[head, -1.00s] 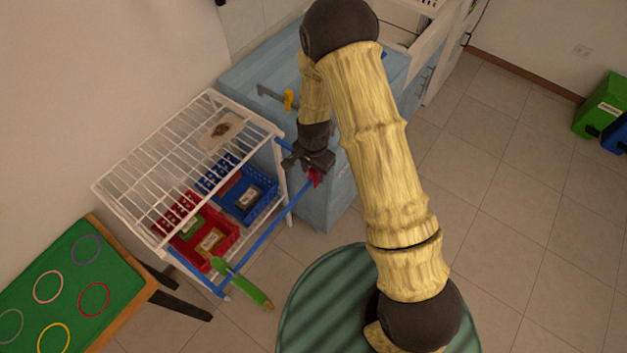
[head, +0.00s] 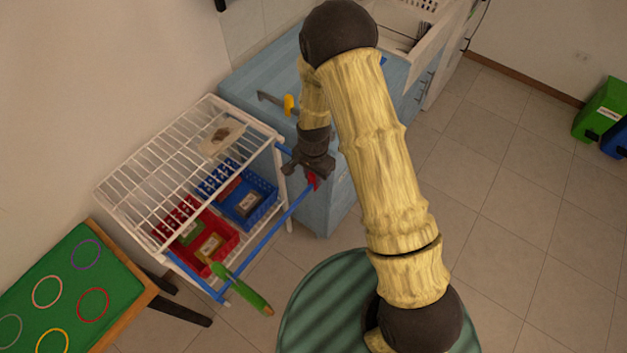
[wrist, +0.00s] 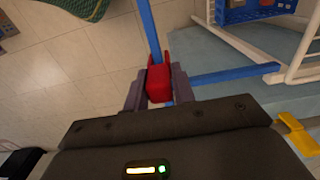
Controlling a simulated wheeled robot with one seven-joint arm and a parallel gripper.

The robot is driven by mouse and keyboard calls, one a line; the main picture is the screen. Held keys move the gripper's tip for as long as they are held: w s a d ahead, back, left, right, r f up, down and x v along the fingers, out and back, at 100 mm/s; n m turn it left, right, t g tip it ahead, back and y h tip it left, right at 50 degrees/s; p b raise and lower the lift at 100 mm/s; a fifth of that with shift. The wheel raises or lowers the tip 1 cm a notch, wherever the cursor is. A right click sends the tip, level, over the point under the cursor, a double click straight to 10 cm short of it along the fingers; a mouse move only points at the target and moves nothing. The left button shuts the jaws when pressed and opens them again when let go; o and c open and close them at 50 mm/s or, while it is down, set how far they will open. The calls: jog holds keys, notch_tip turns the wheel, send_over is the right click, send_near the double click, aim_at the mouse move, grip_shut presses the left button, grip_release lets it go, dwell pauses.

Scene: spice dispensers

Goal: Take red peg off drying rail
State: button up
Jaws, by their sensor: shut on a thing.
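The red peg (wrist: 159,84) sits on the blue drying rail (wrist: 150,32) near a corner of the rail. In the head view the red peg (head: 312,181) shows just below my gripper (head: 303,172), at the rail's far right end. The blue rail (head: 262,240) runs from there down to the lower left. In the wrist view my gripper (wrist: 160,90) has one finger on each side of the peg and is shut on it. The rail passes by the peg between the fingers. I cannot tell whether the peg still grips the rail.
A green peg (head: 242,288) hangs on the rail's near end. The white wire rack (head: 180,150) holds a red basket (head: 225,237) and a blue basket (head: 262,205). A blue cabinet (head: 335,200) stands close behind my gripper.

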jog(key=shift+r+p, duration=2)
jog(key=shift+r, duration=1.05)
